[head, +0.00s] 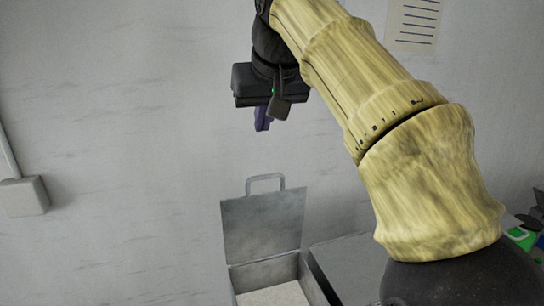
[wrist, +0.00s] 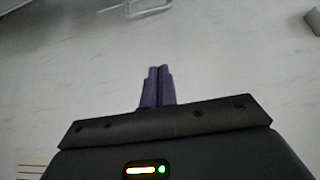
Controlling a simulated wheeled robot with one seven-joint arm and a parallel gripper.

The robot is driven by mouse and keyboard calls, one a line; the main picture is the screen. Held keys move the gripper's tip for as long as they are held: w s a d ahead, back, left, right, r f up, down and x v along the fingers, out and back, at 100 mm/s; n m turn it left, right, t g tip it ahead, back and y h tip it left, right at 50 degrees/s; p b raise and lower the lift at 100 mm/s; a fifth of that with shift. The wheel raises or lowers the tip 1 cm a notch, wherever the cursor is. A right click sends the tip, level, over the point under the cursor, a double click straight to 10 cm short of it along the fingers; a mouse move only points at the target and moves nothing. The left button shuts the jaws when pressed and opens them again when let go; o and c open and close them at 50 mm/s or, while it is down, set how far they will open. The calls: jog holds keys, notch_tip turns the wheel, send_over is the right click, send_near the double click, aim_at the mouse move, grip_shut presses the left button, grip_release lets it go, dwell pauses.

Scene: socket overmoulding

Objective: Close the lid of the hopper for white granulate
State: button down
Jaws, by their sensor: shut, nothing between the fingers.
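The hopper (head: 234,284) is a grey metal box at the bottom of the head view, with white granulate (head: 275,296) inside. Its lid (head: 263,226) stands open and upright at the back edge, with a loop handle (head: 266,177) on top. The handle also shows in part at the top of the wrist view (wrist: 150,12). My gripper (head: 262,126) is above the lid, apart from it, with its purple fingers pointing down. In the wrist view the fingers (wrist: 158,72) are together with nothing between them.
A grey surface (head: 345,262) lies right of the hopper. A pale wall box (head: 24,197) with a conduit is on the left, and a printed sheet (head: 415,22) hangs at upper right. Green and dark items (head: 522,238) sit at the right edge.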

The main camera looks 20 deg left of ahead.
jog(key=shift+w+a+f+p, duration=0.1)
jog(key=shift+w+f, duration=0.1)
jog(key=shift+f, duration=1.35)
jog(key=shift+w+a+f+p, duration=0.1)
jog(key=shift+w+f+p, duration=0.05)
jog(key=shift+f, duration=1.4)
jog(key=shift+w+a+f+p, duration=0.1)
jog(key=shift+w+f, duration=0.1)
jog(key=shift+f, duration=1.35)
